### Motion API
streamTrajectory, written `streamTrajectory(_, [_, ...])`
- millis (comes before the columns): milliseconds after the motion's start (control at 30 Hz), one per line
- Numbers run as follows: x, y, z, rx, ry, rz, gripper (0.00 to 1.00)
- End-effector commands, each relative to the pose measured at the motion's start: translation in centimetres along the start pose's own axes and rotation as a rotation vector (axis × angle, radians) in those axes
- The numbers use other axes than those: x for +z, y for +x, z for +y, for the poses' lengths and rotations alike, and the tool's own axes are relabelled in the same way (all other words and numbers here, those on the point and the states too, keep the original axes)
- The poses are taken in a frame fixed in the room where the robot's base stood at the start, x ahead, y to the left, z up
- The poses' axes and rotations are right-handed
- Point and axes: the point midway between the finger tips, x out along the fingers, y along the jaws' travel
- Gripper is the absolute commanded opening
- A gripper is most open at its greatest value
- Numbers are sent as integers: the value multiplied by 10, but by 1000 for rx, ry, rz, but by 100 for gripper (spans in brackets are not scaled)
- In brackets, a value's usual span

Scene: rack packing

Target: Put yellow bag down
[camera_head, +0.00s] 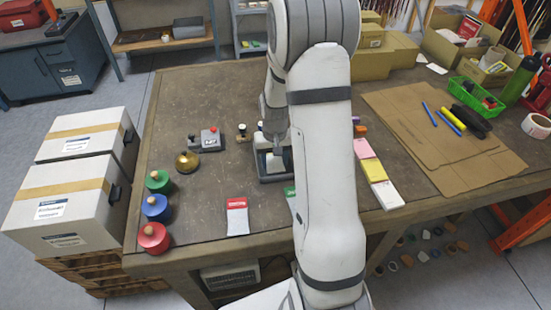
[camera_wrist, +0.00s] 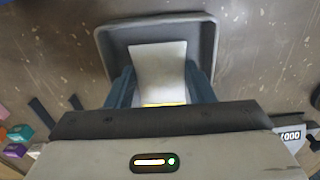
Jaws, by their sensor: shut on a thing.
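My gripper (camera_wrist: 159,68) is pointed down over a grey tray (camera_wrist: 105,50), with its two blue-grey fingers on either side of a bag (camera_wrist: 158,62). The gripper is shut on this bag, which looks pale with a yellow band close to the palm. The bag shows inside the tray's outline; whether it touches the tray floor I cannot tell. In the head view the tray (camera_head: 262,167) is near the table's middle, and my arm hides much of it and the gripper.
A red-topped packet (camera_head: 237,217) lies near the table's front edge. Pink (camera_head: 363,148), yellow (camera_head: 374,170) and white (camera_head: 387,194) packets lie right of my arm. A brass dome (camera_head: 187,162) and red-buttoned box (camera_head: 206,141) stand left of the tray. Flat cardboard (camera_head: 430,145) covers the right.

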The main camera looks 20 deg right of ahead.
Motion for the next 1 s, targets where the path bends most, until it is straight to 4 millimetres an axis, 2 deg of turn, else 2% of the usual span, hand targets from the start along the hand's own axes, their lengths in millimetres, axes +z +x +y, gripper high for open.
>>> streamTrajectory(267, [0,4,-1,0,-1,0,22])
streamTrajectory(300, [0,3,-1,0,-1,1,51])
streamTrajectory(533, [0,2,-1,0,-2,0,70])
streamTrajectory(833, [0,-1,-1,0,-2,1,70])
streamTrajectory(1000, [-1,-23,-1,0,-3,5,70])
